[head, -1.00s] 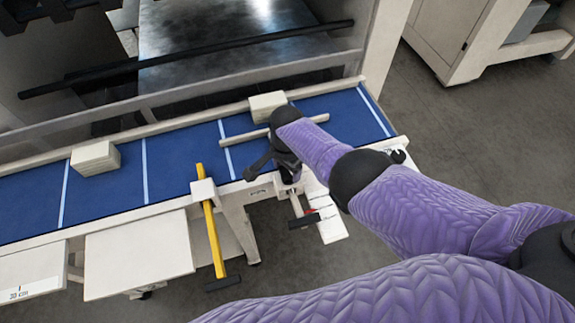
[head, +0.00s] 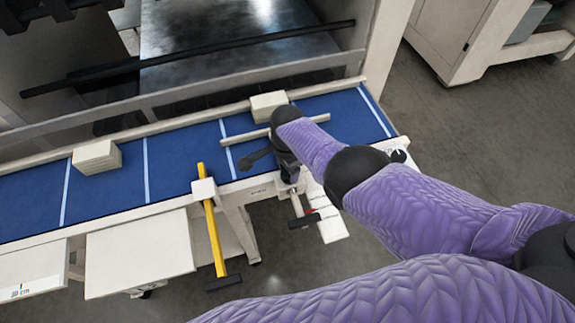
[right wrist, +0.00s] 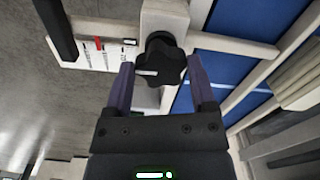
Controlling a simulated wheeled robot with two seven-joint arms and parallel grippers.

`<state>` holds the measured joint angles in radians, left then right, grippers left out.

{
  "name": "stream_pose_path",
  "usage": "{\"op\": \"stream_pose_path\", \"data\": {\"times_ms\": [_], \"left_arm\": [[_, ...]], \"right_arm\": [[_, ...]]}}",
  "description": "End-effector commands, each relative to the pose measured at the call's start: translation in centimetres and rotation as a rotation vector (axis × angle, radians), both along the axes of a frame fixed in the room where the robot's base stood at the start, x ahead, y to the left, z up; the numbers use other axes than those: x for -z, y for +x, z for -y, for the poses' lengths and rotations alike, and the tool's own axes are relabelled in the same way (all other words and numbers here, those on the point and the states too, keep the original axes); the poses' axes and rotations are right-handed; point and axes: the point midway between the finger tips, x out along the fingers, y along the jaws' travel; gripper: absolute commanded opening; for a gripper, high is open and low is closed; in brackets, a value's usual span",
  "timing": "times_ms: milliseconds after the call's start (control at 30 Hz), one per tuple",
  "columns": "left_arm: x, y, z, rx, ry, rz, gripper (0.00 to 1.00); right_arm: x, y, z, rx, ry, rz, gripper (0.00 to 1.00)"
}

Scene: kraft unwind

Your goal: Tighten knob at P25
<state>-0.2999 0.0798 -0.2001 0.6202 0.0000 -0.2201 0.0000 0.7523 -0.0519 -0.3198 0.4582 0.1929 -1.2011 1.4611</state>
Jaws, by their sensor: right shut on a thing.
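A black lobed knob (right wrist: 160,60) with a pale line on its face sits on a cream block in the right wrist view. My right gripper (right wrist: 160,74) has its two purple fingers on either side of the knob and is shut on it. In the head view my right gripper (head: 289,174) is at the front edge of the blue table, and the knob is hidden there. A white scale plate (right wrist: 99,54) with red marks lies beside the block; its figures are too small to read. It also shows in the head view (head: 333,226). My left gripper is not in view.
A yellow bar (head: 214,240) with a black end sticks out from the table's front. Two cream blocks (head: 97,157) (head: 268,105) stand on the blue table (head: 182,155). A dark rod (head: 190,58) spans the machine behind. Open floor lies at right.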

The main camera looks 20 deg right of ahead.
Motion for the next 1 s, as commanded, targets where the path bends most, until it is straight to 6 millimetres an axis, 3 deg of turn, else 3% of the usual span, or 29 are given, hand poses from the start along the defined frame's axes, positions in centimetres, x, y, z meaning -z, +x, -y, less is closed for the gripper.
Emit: {"op": "stream_pose_path", "data": {"times_ms": [67,100,200,467,667,800,1000], "left_arm": [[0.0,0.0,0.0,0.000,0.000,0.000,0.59],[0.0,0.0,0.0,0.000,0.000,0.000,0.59],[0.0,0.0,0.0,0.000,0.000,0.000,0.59],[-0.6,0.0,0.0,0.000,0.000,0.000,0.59],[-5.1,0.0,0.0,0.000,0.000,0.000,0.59],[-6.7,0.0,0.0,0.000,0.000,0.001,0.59],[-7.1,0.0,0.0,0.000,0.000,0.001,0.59]], "right_arm": [[-0.3,0.4,-0.1,-0.001,0.001,0.011,0.13],[-0.3,0.4,-0.1,-0.001,0.001,0.011,0.80],[-0.3,0.3,-0.1,-0.001,0.002,0.009,1.00],[-0.7,0.1,0.0,-0.001,0.001,0.004,1.00],[-6.1,0.2,-0.1,-0.001,0.002,0.008,1.00],[-8.9,0.2,0.0,-0.001,0.001,0.008,1.00],[-10.2,0.2,-0.1,-0.001,0.001,0.006,1.00]]}}
